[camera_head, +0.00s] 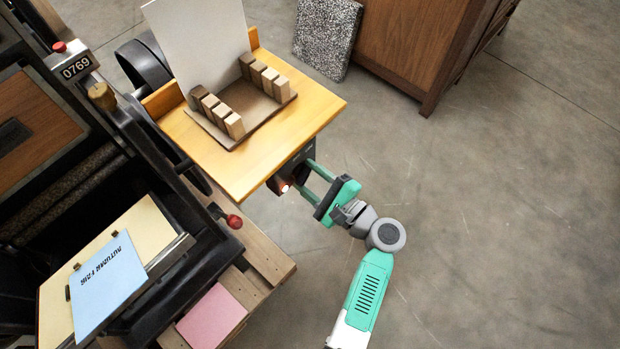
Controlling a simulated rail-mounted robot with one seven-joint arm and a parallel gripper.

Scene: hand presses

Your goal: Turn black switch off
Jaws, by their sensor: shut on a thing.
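The black switch (287,173) is a dark box under the right front edge of the yellow wooden tabletop. A small pinkish-white light glows at its lower end. My gripper (303,176), green with two slim fingers, reaches it from the lower right. The fingers are shut on the black switch, one toward its upper part and one toward its lower part. The tabletop hides the top of the box, and the exact contact at the fingertips is too small and dark to make out. The lever position of the switch cannot be told.
The tabletop (310,115) carries a tray of small wooden blocks and a white sheet. A black press with a red knob (235,221) stands at left. A wooden cabinet (412,45) and a speckled slab (327,38) stand behind. The floor at right is clear.

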